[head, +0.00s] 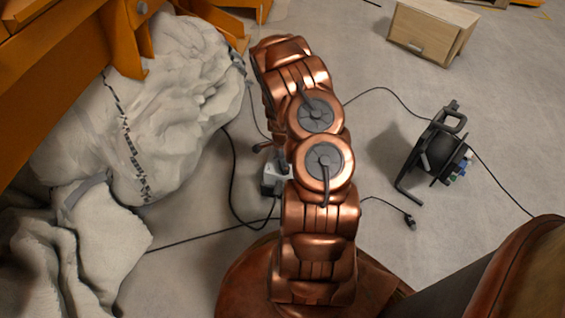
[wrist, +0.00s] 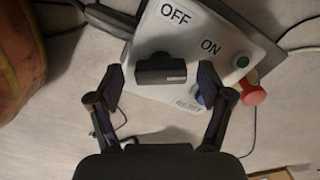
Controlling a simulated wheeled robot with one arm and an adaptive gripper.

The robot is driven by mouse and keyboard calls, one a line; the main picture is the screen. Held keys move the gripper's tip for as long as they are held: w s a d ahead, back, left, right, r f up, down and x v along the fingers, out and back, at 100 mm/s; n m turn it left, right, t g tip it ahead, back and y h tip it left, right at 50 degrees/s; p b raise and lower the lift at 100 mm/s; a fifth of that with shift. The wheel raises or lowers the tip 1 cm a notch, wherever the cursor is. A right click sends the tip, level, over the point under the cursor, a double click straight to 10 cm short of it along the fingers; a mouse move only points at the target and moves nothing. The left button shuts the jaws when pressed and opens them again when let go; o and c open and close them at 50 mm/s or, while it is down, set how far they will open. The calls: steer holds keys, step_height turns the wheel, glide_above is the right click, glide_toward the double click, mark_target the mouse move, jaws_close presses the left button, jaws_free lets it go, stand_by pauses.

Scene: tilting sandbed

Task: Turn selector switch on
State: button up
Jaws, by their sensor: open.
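A light grey control box (wrist: 215,45) fills the top of the wrist view, with the labels OFF and ON on its face. The black selector switch (wrist: 160,70) sits below the OFF label, its bar lying roughly sideways in the picture. My gripper (wrist: 161,76) is open, with one finger to the left and one to the right of the switch. A gap shows on both sides; I cannot tell how far the fingertips are above the face. In the head view the box (head: 272,178) lies on the floor, partly hidden by my arm.
A green button (wrist: 242,62) and a red button (wrist: 252,93) are right of the switch. Black cables run on the floor. A cable reel (head: 440,148) stands right, a wooden cabinet (head: 433,32) at the back, white sacks (head: 175,110) and orange machinery (head: 60,60) left.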

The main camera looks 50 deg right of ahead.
step_height(320, 180, up, 12)
stand_by(0.8)
stand_by(0.4)
steer(key=s+a+r+n+p, duration=0.2)
steer(key=a+r+n+p, duration=0.35)
steer(key=r, duration=0.85)
steer(key=s+a+r+n+p, duration=0.1)
steer(key=a+r+n+p, duration=0.1)
steer(key=a+r+p, duration=0.85)
steer(key=s+a+r+n+p, duration=0.2)
steer(key=a+r+n+p, duration=0.2)
steer(key=r, duration=1.2)
steer(key=s+a+r+n+p, duration=0.4)
steer(key=s+r+p, duration=0.1)
steer(key=r, duration=0.3)
steer(key=s+a+r+n+g+p, duration=0.1)
steer(key=s+a+r+n+p, duration=0.3)
steer(key=s+r+p, duration=0.2)
steer(key=s+a+r+n+p, duration=0.4)
steer(key=s+r, duration=0.4)
steer(key=r, duration=0.3)
steer(key=shift+a+g+p, duration=0.3)
steer(key=shift+g+p, duration=0.1)
steer(key=shift+p, duration=0.5)
